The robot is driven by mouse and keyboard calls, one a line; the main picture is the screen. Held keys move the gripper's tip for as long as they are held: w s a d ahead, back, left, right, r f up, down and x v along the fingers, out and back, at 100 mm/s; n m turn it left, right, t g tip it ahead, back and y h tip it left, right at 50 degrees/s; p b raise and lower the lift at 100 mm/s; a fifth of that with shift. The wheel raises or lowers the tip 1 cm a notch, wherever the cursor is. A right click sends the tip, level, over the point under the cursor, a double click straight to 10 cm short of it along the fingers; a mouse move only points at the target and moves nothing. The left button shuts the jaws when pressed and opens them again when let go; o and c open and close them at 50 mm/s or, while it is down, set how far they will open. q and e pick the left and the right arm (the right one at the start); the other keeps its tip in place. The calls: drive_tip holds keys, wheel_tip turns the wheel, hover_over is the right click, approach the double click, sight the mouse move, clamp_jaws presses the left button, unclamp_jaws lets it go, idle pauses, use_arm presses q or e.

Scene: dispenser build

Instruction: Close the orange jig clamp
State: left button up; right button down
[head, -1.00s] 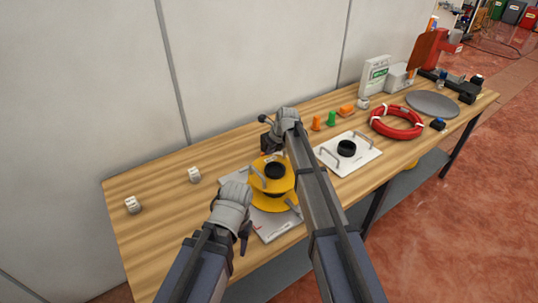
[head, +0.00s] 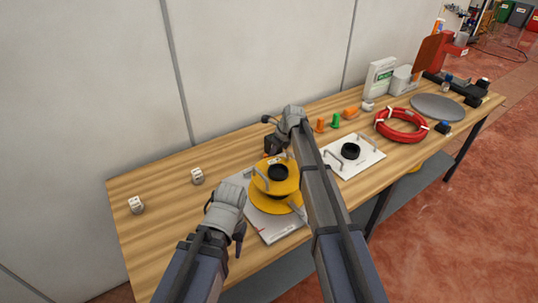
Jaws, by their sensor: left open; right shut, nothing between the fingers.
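An orange-yellow round fixture (head: 262,197) with a black ring (head: 278,172) and grey handles sits on a light metal plate (head: 272,230) in the middle of the bench. I take it for the orange jig; whether its clamp is open or shut I cannot tell. My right gripper (head: 274,146) is shut and empty at the fixture's far edge; contact is unclear. A dark lever with a round knob (head: 267,119) shows beside it. My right arm hides the fixture's right side. My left gripper (head: 238,232) is open and empty, left of the fixture, near the plate's left edge.
A white plate (head: 368,162) with a black ring and handles lies to the right. Small orange and green parts (head: 336,121), a red ring (head: 381,126) and a grey disc (head: 438,107) lie beyond. Two white blocks (head: 136,205) stand left. The left bench top is mostly clear.

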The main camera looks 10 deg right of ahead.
use_arm(q)
drive_tip(key=shift+a, duration=0.25)
use_arm(e)
drive_tip(key=shift+w+n, duration=0.45)
drive_tip(key=shift+n, duration=0.15)
use_arm(q)
drive_tip(key=shift+a, duration=0.2)
use_arm(e)
drive_tip(key=n, duration=0.1)
drive_tip(key=w+n+g, duration=0.1)
drive_tip(key=shift+w+a+n+y, duration=0.2)
drive_tip(key=shift+a+n+y, duration=0.1)
drive_tip(key=shift+y, duration=0.1)
drive_tip(key=n, duration=0.1)
drive_tip(key=w+n+g, duration=0.1)
drive_tip(key=shift+w+a+n, duration=0.1)
drive_tip(key=shift+a+n, duration=0.2)
drive_tip(key=shift+a, duration=0.05)
drive_tip(key=n, duration=0.2)
drive_tip(key=w+a+n+g, duration=0.1)
drive_tip(key=shift+w+a+n+g, duration=0.1)
drive_tip(key=shift+a+n+g, duration=0.1)
drive_tip(key=shift+n+g, duration=0.15)
drive_tip(key=shift+w+a, duration=0.15)
drive_tip(key=shift+a, duration=0.5)
drive_tip(key=shift+w+a, duration=0.15)
drive_tip(key=shift+a, duration=0.65)
